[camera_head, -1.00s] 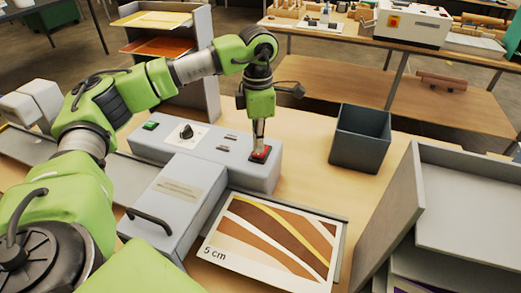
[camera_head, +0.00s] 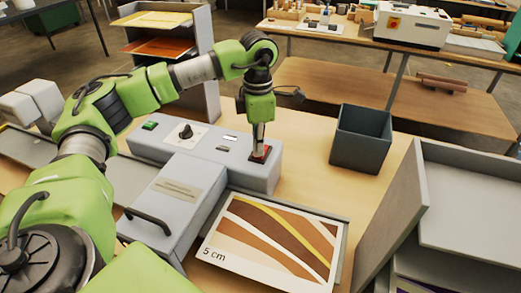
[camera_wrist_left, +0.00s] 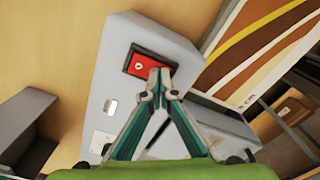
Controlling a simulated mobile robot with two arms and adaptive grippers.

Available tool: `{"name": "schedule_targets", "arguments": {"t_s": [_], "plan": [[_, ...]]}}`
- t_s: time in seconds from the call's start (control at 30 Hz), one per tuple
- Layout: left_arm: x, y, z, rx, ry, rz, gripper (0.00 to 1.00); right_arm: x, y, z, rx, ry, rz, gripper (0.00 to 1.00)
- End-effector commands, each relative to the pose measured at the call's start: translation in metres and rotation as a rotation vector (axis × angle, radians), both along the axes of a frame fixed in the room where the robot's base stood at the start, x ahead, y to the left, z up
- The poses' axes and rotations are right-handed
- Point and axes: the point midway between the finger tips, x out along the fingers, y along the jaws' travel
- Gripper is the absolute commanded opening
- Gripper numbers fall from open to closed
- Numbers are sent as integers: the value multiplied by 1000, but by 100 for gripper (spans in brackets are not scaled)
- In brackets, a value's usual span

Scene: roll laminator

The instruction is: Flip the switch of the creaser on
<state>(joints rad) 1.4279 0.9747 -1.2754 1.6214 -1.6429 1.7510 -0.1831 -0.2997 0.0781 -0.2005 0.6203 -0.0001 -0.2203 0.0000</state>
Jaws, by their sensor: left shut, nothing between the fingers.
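The creaser (camera_head: 205,156) is a grey machine on the wooden table, with a black knob (camera_head: 186,131), a green button (camera_head: 150,125) and a red switch (camera_head: 266,151) at its right end. My left gripper (camera_head: 257,154) points down with its shut, empty fingertips at the red switch, partly hiding it. In the left wrist view the red switch (camera_wrist_left: 139,63) sits in a black frame, and the fingertips (camera_wrist_left: 159,77) are at its lower right edge. I cannot tell whether they touch it. My right gripper is not in view.
A printed sheet marked 5 cm (camera_head: 270,240) lies in front of the creaser. A dark open bin (camera_head: 361,139) stands to the right, with grey trays (camera_head: 465,205) nearer at the right. Bare tabletop lies between the creaser and the bin.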

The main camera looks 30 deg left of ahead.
Motion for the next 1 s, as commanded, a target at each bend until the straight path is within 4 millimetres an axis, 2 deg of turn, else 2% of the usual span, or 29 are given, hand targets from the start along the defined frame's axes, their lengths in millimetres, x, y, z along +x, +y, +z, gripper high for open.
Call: {"name": "schedule_targets", "arguments": {"t_s": [0.27, 1.0], "plan": [[0, 0, 8, -1, -1, 0, 0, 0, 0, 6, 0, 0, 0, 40], [0, 0, 67, -1, -1, 0, 0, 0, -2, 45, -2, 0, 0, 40]]}}
